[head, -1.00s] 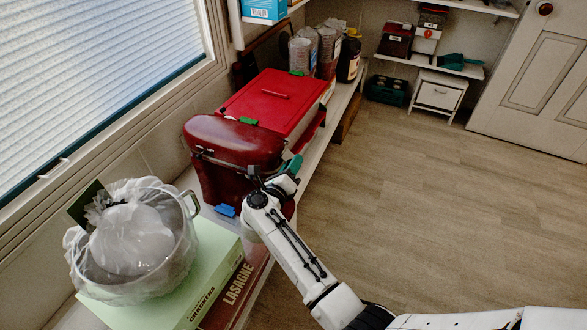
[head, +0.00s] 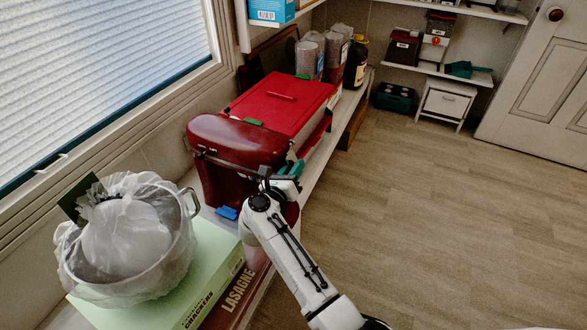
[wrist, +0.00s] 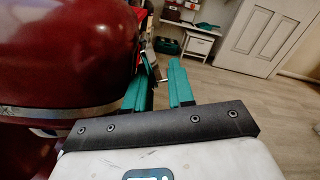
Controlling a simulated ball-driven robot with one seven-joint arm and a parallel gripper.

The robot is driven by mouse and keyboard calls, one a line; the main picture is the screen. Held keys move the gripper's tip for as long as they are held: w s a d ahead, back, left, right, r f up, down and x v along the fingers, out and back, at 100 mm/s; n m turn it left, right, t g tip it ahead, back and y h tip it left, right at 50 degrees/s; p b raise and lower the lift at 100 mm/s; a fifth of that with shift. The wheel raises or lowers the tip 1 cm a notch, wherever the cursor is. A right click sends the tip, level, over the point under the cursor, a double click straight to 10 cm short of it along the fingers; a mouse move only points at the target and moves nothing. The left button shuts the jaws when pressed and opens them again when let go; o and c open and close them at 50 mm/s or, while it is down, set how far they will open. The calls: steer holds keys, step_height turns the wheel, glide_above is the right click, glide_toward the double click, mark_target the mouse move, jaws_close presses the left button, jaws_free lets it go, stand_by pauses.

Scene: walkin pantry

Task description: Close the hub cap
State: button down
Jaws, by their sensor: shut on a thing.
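A dark red stand mixer (head: 235,142) with a metal band stands on the low shelf, left of my gripper (head: 291,168). Its rounded head (wrist: 65,50) fills the left of the wrist view. The teal fingers (wrist: 161,75) are at the mixer's right end. A small metal piece (wrist: 150,68), apparently the hub cap, shows beside the left fingertip and looks held by the jaws. The cap's angle and the hub opening are hidden or too small to tell.
A red-lidded box (head: 284,100) stands behind the mixer. A pot wrapped in clear plastic (head: 128,245) sits on a green crackers box (head: 215,262) in front, with a lasagne box (head: 240,292) beneath. The wooden floor (head: 440,220) at right is clear.

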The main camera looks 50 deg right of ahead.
steer(key=shift+s, duration=0.1)
steer(key=c, duration=1.1)
jaws_free()
steer(key=shift+r, duration=0.1)
